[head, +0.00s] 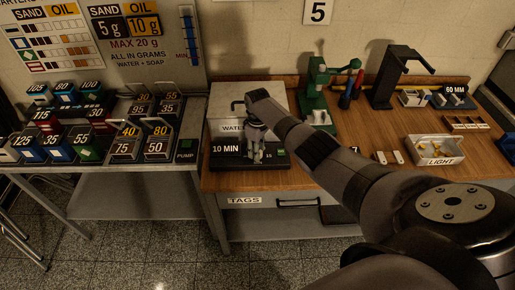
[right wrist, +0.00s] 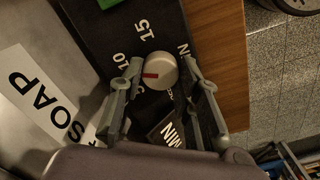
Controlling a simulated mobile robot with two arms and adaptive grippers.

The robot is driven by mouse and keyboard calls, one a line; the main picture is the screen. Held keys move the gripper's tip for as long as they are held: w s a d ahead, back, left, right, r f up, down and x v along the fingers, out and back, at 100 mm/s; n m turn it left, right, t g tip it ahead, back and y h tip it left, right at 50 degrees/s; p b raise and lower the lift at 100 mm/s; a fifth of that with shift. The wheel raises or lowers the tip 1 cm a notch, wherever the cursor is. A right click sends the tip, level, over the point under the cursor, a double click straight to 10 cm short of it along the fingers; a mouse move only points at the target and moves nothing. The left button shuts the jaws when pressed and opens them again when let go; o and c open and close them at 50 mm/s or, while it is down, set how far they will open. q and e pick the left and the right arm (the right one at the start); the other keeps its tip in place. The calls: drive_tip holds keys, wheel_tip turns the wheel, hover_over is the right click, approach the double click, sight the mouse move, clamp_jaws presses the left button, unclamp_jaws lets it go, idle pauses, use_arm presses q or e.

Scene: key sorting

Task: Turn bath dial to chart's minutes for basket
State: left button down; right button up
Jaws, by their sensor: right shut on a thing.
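The bath (head: 245,98) is a grey box with a "WATER" label at the left end of the wooden bench. Its black front panel (head: 226,166) shows "10 MIN". My right gripper (head: 258,156) reaches down over this panel. In the right wrist view its fingers (right wrist: 160,88) are shut on the round grey dial (right wrist: 160,63). The dial's red mark points left, near the printed "10"; "15" is also readable. The chart (head: 45,42) with SAND and OIL columns hangs at upper left; its cells are too small to read. My left gripper is not in view.
Several numbered baskets and weights (head: 75,146) stand on the grey table at left, near a green "PUMP" label (head: 186,157). A green press (head: 318,100), a black stand (head: 388,90) and a "LIGHT" tray (head: 436,161) stand right. My right arm crosses the bench front.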

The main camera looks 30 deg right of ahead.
drive_tip(key=shift+r+m, duration=0.1)
drive_tip(key=shift+m, duration=0.4)
drive_tip(key=o, duration=1.1)
drive_tip(key=shift+o, duration=0.2)
wheel_tip(320, 180, up, 12)
idle(0.4)
